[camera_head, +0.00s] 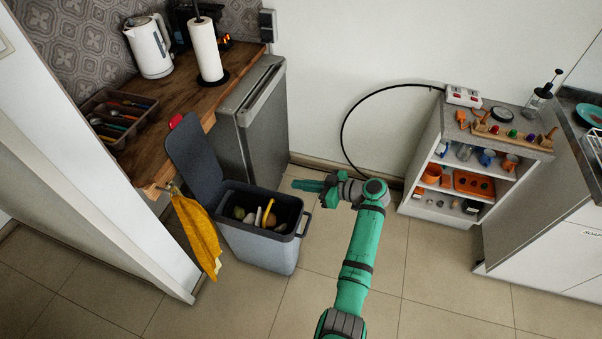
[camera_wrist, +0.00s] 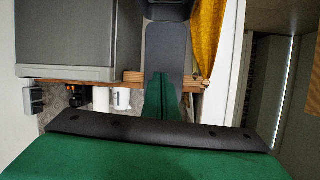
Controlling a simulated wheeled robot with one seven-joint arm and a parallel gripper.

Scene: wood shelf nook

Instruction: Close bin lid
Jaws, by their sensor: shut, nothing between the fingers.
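A grey bin (camera_head: 262,245) stands on the floor with its dark lid (camera_head: 193,157) raised upright at its left side, leaning toward the wooden counter. Several items of waste show inside the open bin. My gripper (camera_head: 296,185) is shut and empty, in the air near the bin's back right edge, apart from the lid. In the wrist view the green fingers (camera_wrist: 163,98) are together, and the grey lid (camera_wrist: 166,50) shows beyond them.
A yellow cloth (camera_head: 196,232) hangs from the counter end, left of the bin. A grey fridge (camera_head: 253,120) stands behind the bin. A white shelf unit (camera_head: 465,170) with several items stands at right. Floor in front is clear.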

